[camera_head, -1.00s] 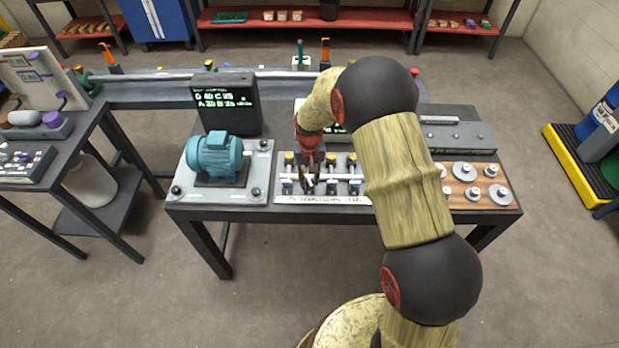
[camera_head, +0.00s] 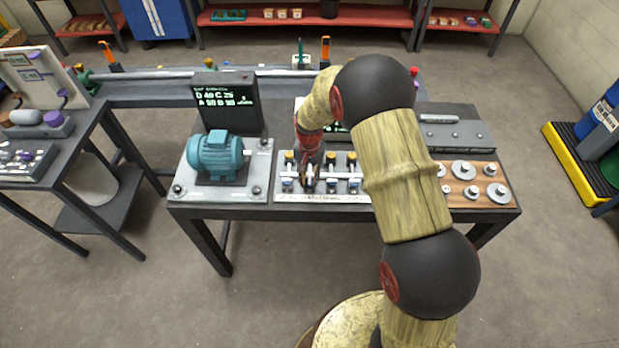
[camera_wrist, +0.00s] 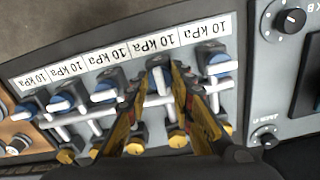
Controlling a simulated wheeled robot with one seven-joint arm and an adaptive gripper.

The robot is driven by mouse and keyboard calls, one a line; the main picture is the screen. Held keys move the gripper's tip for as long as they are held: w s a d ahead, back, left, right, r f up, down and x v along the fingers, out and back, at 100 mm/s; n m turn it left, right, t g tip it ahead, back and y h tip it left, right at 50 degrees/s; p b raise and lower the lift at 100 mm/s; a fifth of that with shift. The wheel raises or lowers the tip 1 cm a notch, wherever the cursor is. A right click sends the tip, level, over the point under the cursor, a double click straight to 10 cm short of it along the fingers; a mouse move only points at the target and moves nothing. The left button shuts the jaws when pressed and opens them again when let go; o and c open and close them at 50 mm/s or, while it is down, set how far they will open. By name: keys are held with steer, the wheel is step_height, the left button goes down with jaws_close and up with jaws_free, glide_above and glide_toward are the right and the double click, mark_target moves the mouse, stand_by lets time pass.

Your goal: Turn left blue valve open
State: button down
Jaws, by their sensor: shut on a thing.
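A row of blue valves with white handles runs along the front of the grey valve panel (camera_head: 345,198). The leftmost blue valve (camera_head: 287,186) in the head view is at the right end of the row in the wrist view (camera_wrist: 219,64); it stands free beside my gripper. My gripper (camera_head: 308,188) points down over the second blue valve from the left. In the wrist view its two fingers (camera_wrist: 165,78) are on either side of that blue valve (camera_wrist: 155,62), shut on its handle. The fingers hide part of the valve and its pipe.
Yellow knobs (camera_wrist: 66,156) line the panel's back. A teal motor (camera_head: 216,154) on a plate stands left of the panel, with a display (camera_head: 227,100) behind it. A wooden board with metal discs (camera_head: 468,184) lies right. Neighbouring valves are close to my fingers.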

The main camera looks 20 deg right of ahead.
mark_target(309, 181)
steer(key=c, duration=1.5)
jaws_free()
steer(key=shift+c, duration=0.2)
step_height(309, 181, up, 12)
steer(key=s+r+n+t+b, duration=0.1)
steer(key=s+r+n+t, duration=0.1)
steer(key=s+r, duration=0.4)
steer(key=s+r+n+t+b, duration=0.1)
steer(key=s+r, duration=0.6)
steer(key=s, duration=0.7)
steer(key=s+r+n+t+b, duration=0.1)
steer(key=s+r+n+t, duration=0.1)
steer(key=s+r, duration=0.4)
steer(key=shift+s+r+n+t+b, duration=0.3)
steer(key=shift+s+n, duration=0.2)
steer(key=shift+s, duration=1.75)
